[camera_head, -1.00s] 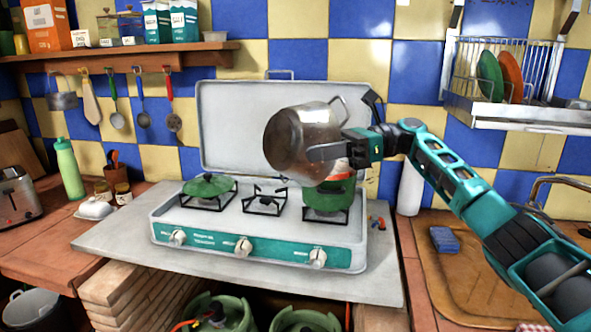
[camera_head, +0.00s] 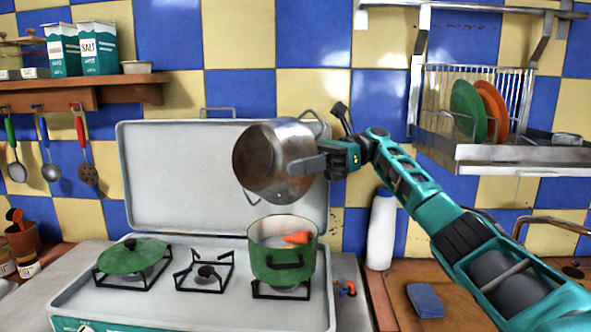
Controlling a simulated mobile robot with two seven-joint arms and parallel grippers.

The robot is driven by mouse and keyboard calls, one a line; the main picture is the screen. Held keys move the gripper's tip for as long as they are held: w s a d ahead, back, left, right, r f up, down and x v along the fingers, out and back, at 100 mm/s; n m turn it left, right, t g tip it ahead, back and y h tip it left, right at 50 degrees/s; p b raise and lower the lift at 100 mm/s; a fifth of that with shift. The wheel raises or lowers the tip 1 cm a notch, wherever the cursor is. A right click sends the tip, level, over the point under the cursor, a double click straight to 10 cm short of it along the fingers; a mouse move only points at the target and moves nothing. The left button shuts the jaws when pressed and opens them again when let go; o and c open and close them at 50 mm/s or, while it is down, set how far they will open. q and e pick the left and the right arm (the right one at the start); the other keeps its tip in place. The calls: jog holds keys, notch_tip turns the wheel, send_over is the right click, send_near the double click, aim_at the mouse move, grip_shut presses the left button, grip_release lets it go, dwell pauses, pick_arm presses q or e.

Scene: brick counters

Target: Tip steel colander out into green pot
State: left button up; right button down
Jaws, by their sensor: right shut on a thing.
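The steel colander (camera_head: 268,160) is held in the air by my right gripper (camera_head: 318,162), which is shut on its right side. It is tilted with its mouth toward the lower left, above the green pot. The green pot (camera_head: 283,264) stands uncovered on the right burner of the stove. An orange-red piece (camera_head: 297,238) shows inside it, at the right of the opening. The colander is above the pot and apart from it. Its inside is mostly hidden. My left gripper is not in view.
A green lid (camera_head: 133,256) lies on the left burner, and the middle burner (camera_head: 205,274) is bare. The stove's raised cover (camera_head: 180,185) stands behind. A white bottle (camera_head: 381,232) and a blue sponge (camera_head: 426,300) are at right. A dish rack (camera_head: 520,152) hangs at upper right.

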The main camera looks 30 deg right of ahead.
jog(key=shift+w+d+r, duration=0.15)
jog(key=shift+w+d, duration=0.1)
jog(key=shift+s+a+n+h, duration=0.3)
jog(key=shift+a+h, duration=0.3)
jog(key=shift+h, duration=0.2)
jog(key=s+a+f+n+t+h, duration=0.1)
jog(key=a+f+t+h, duration=0.1)
jog(key=a+h, duration=0.3)
jog(key=s+a+f+n+t+h, duration=0.2)
jog(key=a+h, duration=0.3)
jog(key=h, duration=0.8)
jog(key=shift+a+n, duration=0.15)
jog(key=shift+n, duration=0.15)
jog(key=shift+f, duration=0.2)
jog(key=s+a+f+n+t+y, duration=0.1)
jog(key=a+f+n+y, duration=0.15)
jog(key=f+n, duration=0.25)
jog(key=s+a+f+n+y, duration=0.2)
jog(key=a+f+n, duration=0.1)
jog(key=f+n, duration=0.15)
jog(key=s+d+f+n+g+y, duration=0.1)
jog(key=s+f+n, duration=0.1)
jog(key=f, duration=0.3)
jog(key=s+d+f+n+y, duration=0.1)
jog(key=s+f+n, duration=0.1)
jog(key=f+n, duration=0.2)
jog(key=shift+s+f+g+y, duration=0.35)
jog(key=shift+f+g, duration=0.05)
jog(key=shift+f, duration=0.35)
